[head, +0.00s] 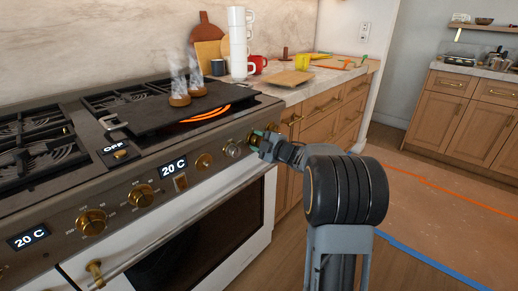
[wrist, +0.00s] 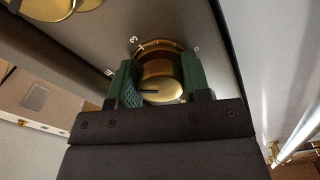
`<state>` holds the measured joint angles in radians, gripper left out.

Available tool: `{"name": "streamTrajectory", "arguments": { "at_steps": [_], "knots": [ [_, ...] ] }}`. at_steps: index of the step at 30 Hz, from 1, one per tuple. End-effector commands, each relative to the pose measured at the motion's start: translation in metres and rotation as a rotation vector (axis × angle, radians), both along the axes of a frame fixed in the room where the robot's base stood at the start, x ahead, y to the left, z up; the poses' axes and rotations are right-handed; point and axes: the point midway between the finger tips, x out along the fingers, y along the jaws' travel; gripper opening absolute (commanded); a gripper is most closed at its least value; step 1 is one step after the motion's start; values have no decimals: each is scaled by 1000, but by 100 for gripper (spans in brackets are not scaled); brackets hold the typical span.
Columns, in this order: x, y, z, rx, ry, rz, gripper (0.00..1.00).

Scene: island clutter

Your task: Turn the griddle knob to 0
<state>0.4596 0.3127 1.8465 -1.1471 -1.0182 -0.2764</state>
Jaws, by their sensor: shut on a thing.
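The griddle knob (wrist: 160,82) is a round brass knob at the right end of the stove's front panel. In the wrist view it sits between the green finger pads of my gripper (wrist: 158,88), which is shut on it. A dark pointer line shows on its face, toward the left, and a "3" and other marks show on the ring around it. In the head view my gripper (head: 265,145) reaches the panel and mostly hides the knob. The dark griddle plate (head: 150,118) lies above, with a glowing orange heater under its right side and two steaming brown pieces on it.
Other brass knobs (head: 92,221) and displays reading 20 C (head: 173,167) line the panel. The oven handle (head: 190,225) runs below. The counter to the right holds stacked white cups (head: 239,42), a red mug (head: 258,64) and boards. Open floor lies to the right.

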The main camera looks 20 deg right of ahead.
Motion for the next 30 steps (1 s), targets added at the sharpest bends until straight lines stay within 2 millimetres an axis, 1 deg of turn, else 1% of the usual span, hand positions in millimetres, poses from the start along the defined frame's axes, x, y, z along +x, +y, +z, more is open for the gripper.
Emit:
{"name": "streamTrajectory", "arguments": {
  "at_steps": [1,9,15,21,30],
  "knots": [
    [0,-3,-4,-40,-21,-8,20],
    [0,-3,-2,-264,-123,-9,20],
    [0,-3,-1,-400,-184,-9,20],
    [0,-3,1,-500,-228,-10,20],
    [0,-3,4,-575,-264,-10,20]
  ]
}}
